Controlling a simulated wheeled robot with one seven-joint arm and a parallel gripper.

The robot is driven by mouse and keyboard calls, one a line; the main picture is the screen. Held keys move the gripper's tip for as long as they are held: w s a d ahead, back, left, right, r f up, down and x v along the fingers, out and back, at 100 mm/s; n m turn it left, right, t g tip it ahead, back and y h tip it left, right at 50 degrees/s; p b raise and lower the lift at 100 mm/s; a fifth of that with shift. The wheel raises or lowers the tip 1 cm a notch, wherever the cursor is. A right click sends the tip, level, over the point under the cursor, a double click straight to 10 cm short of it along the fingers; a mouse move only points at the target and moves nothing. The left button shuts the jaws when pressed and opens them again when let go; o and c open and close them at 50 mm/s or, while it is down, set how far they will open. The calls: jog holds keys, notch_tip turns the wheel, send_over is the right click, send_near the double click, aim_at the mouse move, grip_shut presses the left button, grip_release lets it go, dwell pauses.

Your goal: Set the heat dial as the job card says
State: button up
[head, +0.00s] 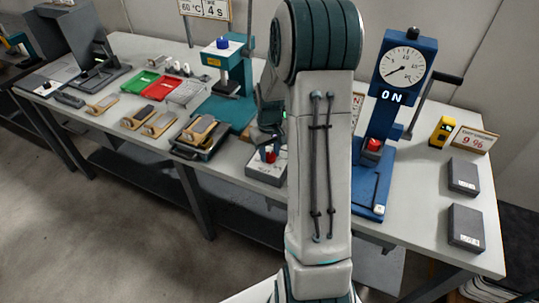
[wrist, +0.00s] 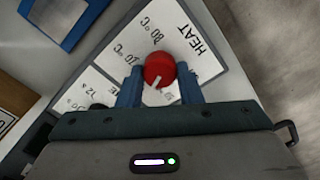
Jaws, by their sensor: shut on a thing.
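The heat dial is a round red knob (wrist: 159,68) with a white pointer mark, on a white panel (wrist: 205,62) printed HEAT. In the wrist view the mark points down and slightly left, toward my gripper body. Temperature labels in °C lie left of the knob, tilted; their digits are hard to read. My gripper (wrist: 160,75) has its blue fingers on either side of the knob, shut on it. In the head view the control box (head: 262,170) with the red knob is partly behind my arm. The job card (head: 204,9) at the top reads 60 °C, 4 s.
A teal press (head: 232,75) with a blue top stands left of the control box. A blue stand (head: 375,165) with a gauge and ON display stands right. Trays and wooden-handled tools (head: 160,124) lie left. Two dark boxes (head: 464,226) lie at the right.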

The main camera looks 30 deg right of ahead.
aim_at(270, 154)
jog(key=shift+m+b, duration=0.6)
jog(key=shift+m, duration=1.3)
jog(key=o, duration=1)
jog(key=shift+c, duration=0.2)
notch_tip(270, 154, up, 14)
jog(key=shift+f, duration=0.15)
